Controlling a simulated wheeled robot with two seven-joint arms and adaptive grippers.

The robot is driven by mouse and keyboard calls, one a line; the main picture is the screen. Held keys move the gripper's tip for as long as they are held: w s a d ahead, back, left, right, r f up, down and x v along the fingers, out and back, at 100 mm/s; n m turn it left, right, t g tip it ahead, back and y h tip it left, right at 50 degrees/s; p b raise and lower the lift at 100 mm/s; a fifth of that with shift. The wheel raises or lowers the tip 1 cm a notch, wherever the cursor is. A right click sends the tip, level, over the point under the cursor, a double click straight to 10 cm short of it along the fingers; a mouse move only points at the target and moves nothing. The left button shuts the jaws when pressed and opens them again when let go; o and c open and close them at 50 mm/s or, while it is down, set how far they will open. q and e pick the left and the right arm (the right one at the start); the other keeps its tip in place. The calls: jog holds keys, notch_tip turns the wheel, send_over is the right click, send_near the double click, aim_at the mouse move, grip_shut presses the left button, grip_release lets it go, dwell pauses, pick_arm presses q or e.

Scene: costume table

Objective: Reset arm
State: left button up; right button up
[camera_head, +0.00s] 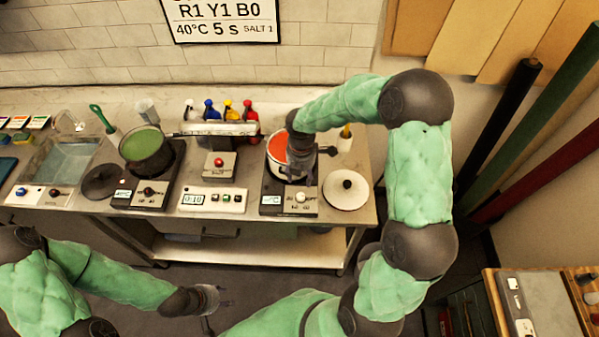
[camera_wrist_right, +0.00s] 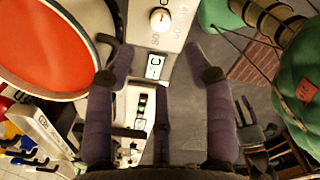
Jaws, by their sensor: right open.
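A pan of green liquid (camera_head: 146,147) stands on the left hot plate. A white lid (camera_head: 346,189) lies right of the red pot. A timer box (camera_head: 213,200) and a red-button box (camera_head: 219,166) are between the hot plates. Floor in front of the counter is clear.

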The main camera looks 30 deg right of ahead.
jog(key=s+a+f+m+y, duration=0.2)
jog(key=s+a+f+m, duration=0.25)
jog(key=a+f, duration=0.2)
jog(key=s+a+f+m+y, duration=0.1)
jog(key=s+a+f+m, duration=0.2)
jog(key=a+f+m, duration=0.3)
jog(key=s+a+f+m+y, duration=0.1)
jog(key=s+a+f+m, duration=0.3)
jog(key=s+f+m, duration=0.7)
notch_tip(320, 180, down, 14)
jog(key=w+a+m+b, duration=0.1)
jog(key=b, duration=1.6)
jog(key=shift+w+a+r+b, duration=0.15)
jog(key=shift+w+a+b, duration=0.15)
jog(key=shift+a+b, duration=0.05)
jog(key=shift+m, duration=0.25)
